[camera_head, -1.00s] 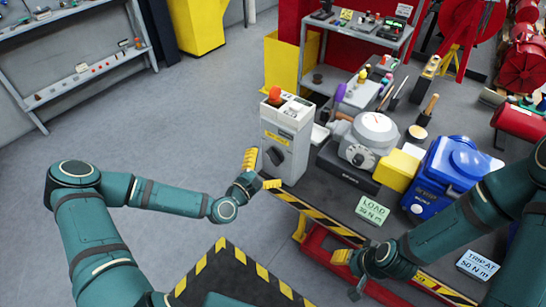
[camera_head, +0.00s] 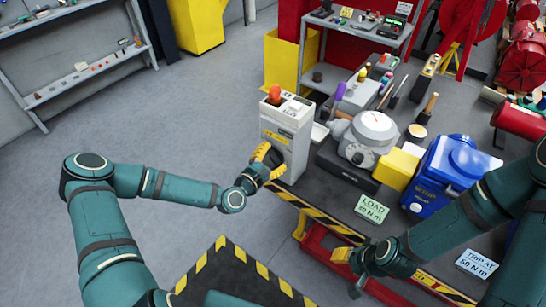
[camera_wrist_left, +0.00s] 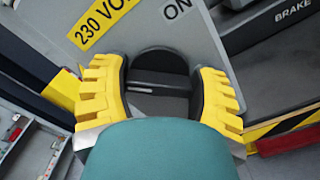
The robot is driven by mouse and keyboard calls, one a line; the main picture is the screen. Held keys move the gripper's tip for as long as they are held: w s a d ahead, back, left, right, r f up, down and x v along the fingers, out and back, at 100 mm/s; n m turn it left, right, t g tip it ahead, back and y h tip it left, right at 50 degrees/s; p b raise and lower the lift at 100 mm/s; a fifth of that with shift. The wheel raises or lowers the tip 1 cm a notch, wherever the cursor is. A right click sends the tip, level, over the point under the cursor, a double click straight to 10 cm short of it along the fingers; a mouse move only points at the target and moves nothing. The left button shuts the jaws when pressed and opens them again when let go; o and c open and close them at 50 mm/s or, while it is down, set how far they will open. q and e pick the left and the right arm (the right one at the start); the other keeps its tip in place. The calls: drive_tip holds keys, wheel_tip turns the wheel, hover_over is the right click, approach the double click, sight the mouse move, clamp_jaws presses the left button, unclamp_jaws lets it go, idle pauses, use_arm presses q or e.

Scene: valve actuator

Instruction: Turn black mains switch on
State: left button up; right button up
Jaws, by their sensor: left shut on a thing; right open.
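The black mains switch (camera_wrist_left: 160,75) is a round rotary knob with a raised grip bar, on the front of a grey box (camera_head: 286,130) with an orange knob on top. In the left wrist view the knob sits between the two yellow fingers of my left gripper (camera_wrist_left: 160,95), which is shut on it. A yellow "230 VO…" label and the word "ON" show beside the knob. In the head view my left gripper (camera_head: 266,163) covers most of the knob. My right gripper (camera_head: 350,262) is open and empty by the red bench frame.
A grey gauge unit (camera_head: 366,135), a blue container (camera_head: 450,175) and a yellow block (camera_head: 396,169) stand on the dark bench to the right. A green LOAD card (camera_head: 371,209) lies near the striped front edge. The floor on the left is clear.

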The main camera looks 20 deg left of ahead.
use_arm(q)
drive_tip(key=shift+f, duration=0.1)
use_arm(e)
drive_tip(key=shift+f, duration=0.15)
use_arm(q)
drive_tip(key=m+b, duration=0.3)
drive_tip(key=m, duration=0.1)
drive_tip(key=shift+s+f, duration=0.1)
drive_tip(key=shift+f, duration=0.1)
drive_tip(key=m+b, duration=0.3)
drive_tip(key=m, duration=0.2)
drive_tip(key=shift+f+m, duration=0.15)
drive_tip(key=shift+m, duration=0.25)
drive_tip(key=m+b, duration=0.2)
drive_tip(key=m, duration=0.1)
drive_tip(key=shift+f+m+b, duration=0.1)
drive_tip(key=shift+m+b, duration=0.2)
drive_tip(key=shift+b, duration=0.1)
drive_tip(key=shift+m+b, duration=1.55)
drive_tip(key=shift+m, duration=0.45)
use_arm(e)
wheel_tip(320, 180, down, 12)
drive_tip(key=s, duration=0.2)
drive_tip(key=shift+a+f+g, duration=0.15)
drive_tip(key=shift+a+g, duration=0.15)
drive_tip(key=shift+a, duration=0.05)
use_arm(q)
drive_tip(key=o, duration=1.2)
